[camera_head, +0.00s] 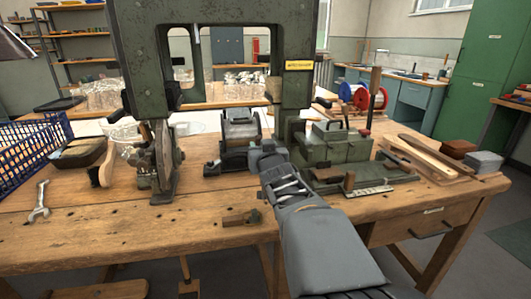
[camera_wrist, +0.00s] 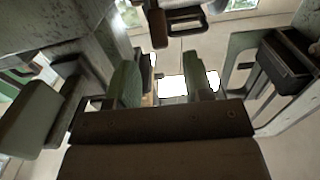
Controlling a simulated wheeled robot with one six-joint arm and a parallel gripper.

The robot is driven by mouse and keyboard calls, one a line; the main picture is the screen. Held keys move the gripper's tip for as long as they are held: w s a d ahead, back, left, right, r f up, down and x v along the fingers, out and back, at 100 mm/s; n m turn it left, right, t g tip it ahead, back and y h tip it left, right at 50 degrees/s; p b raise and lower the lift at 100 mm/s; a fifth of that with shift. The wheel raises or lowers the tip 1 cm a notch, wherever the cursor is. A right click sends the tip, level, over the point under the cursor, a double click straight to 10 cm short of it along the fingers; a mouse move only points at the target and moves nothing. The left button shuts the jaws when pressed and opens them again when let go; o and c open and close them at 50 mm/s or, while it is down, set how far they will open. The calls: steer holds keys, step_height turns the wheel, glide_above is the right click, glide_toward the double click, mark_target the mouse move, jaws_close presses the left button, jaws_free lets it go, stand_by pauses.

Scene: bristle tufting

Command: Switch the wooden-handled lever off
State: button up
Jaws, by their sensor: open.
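My gripper (camera_head: 265,155) is over the middle of the bench, in front of the large green machine frame. In the wrist view its fingers (camera_wrist: 165,84) stand apart with nothing between them. A tall upright brown lever (camera_head: 375,92) rises at the right end of the green machine, well to the right of my gripper. A short wooden-handled piece (camera_head: 240,218) lies at the bench's front edge, below and left of my gripper. I cannot tell for sure which is the task's lever. The wrist view shows a dark brown handle-like part (camera_wrist: 157,27) beyond the fingers.
The green machine frame (camera_head: 135,60) arches over the bench (camera_head: 120,225). A green machine base (camera_head: 335,150) stands right of my gripper, a wheel-like part (camera_head: 163,160) left. Wooden strips (camera_head: 415,160) lie right.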

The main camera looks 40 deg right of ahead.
steer(key=shift+p+v, duration=0.45)
steer(key=shift+v, duration=2.05)
